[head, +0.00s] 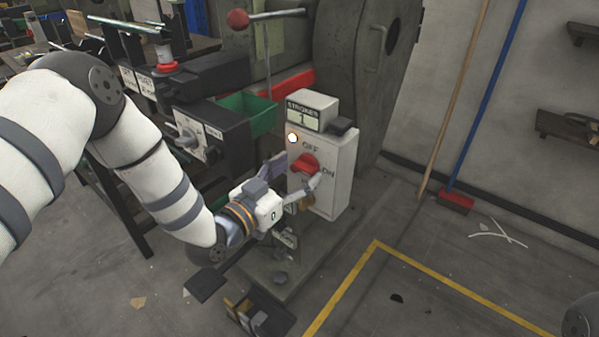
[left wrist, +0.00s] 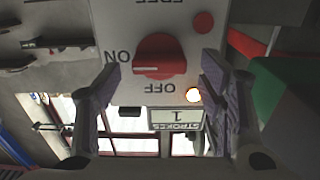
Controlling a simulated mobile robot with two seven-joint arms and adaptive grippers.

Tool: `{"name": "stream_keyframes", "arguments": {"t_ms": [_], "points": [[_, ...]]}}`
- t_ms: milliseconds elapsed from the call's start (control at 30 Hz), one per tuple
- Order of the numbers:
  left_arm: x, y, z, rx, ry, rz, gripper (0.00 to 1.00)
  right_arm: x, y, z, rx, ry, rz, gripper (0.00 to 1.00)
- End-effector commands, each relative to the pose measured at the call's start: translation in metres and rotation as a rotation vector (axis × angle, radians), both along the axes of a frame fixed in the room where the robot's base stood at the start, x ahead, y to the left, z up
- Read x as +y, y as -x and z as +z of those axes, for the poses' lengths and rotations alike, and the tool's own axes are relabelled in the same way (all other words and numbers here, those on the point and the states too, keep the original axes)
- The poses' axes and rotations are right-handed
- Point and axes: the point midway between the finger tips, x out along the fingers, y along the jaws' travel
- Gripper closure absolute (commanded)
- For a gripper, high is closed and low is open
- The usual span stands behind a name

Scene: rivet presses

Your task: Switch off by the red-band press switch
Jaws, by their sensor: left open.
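A red rotary switch knob (head: 303,163) sits on the front of a light grey control box (head: 338,175), between the labels OFF and ON. In the left wrist view the knob (left wrist: 158,57) appears upside down, its white mark on the side toward ON. My left gripper (head: 302,181) is open in front of the box. Its fingers (left wrist: 160,75) stand on either side of the knob, with a gap on both sides; contact is not visible. An amber lamp (head: 292,138) glows beside OFF. A counter (head: 305,117) on top reads STROKES 1. My right gripper is out of view.
A smaller press with a red ring (head: 166,67) stands at upper left, with a dark switch box (head: 205,135). A broom (head: 456,202) leans at right. The floor right of the box is open.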

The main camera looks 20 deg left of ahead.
Motion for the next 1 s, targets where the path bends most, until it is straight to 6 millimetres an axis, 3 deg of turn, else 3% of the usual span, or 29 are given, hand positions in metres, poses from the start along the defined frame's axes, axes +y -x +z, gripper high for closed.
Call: {"name": "stream_keyframes", "arguments": {"t_ms": [133, 367, 600, 1000], "points": [[-0.0041, -0.0118, -0.0008, 0.001, 0.001, 0.001, 0.37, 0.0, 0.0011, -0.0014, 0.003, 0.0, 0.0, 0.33], [-0.0048, -0.0132, -0.0006, 0.003, 0.0, 0.001, 0.37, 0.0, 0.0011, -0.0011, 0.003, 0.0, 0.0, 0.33], [-0.0047, -0.0129, -0.0007, 0.003, 0.0, 0.001, 0.85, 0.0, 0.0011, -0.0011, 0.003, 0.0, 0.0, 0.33], [-0.0042, -0.0126, -0.0007, 0.025, 0.061, 0.001, 0.85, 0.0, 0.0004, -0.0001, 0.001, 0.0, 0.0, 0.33]]}}
